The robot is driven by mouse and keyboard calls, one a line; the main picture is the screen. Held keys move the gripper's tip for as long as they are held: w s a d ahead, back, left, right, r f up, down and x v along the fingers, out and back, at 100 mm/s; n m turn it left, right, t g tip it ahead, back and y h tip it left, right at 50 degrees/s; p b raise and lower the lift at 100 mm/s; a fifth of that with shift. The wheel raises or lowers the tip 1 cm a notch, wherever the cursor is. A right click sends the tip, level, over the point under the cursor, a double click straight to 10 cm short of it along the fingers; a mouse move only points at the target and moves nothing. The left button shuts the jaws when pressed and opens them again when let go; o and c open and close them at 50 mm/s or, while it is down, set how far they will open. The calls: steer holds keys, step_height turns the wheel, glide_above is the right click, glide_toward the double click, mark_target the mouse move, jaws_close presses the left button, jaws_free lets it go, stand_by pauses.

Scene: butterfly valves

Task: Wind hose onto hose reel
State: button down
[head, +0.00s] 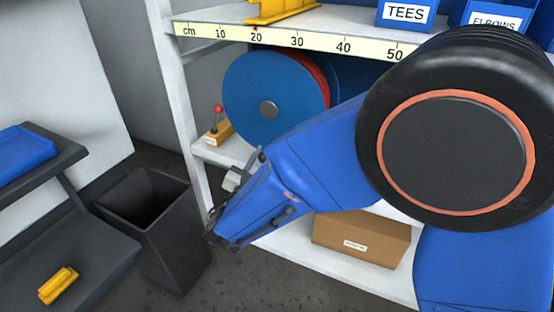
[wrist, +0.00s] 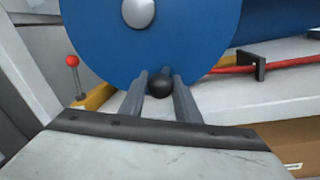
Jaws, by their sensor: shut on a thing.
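The hose reel (head: 262,100) is a blue disc with a grey hub, standing on the middle shelf. In the wrist view its blue face (wrist: 185,45) fills the top. Red hose (head: 321,84) shows wound behind the disc in the head view. In the wrist view a red hose length (wrist: 285,64) runs right through a dark bracket. My gripper (wrist: 160,88) is shut on a round black knob (wrist: 159,86) at the disc's lower edge.
A lever with a red ball (wrist: 72,61) on a yellow base stands left of the reel. A ruler strip (head: 270,38) edges the shelf above. A dark bin (head: 170,240) stands on the floor at left. A cardboard box (head: 350,238) sits on the shelf below.

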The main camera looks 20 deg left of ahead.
steer(key=w+a+r+m+t+h, duration=0.15)
steer(key=a+r+m, duration=0.25)
steer(key=a+m, duration=0.4)
steer(key=s+a+r+m+g+h, duration=0.15)
steer(key=a+r+m, duration=0.3)
steer(key=m, duration=0.65)
step_height(320, 180, up, 9)
steer(key=w+m+h, duration=0.1)
steer(key=m+h, duration=0.1)
steer(key=m, duration=0.7)
steer(key=shift+d+f, duration=0.2)
steer(key=shift+d, duration=0.1)
steer(key=c, duration=1.3)
jaws_free()
steer(key=shift+c, duration=0.2)
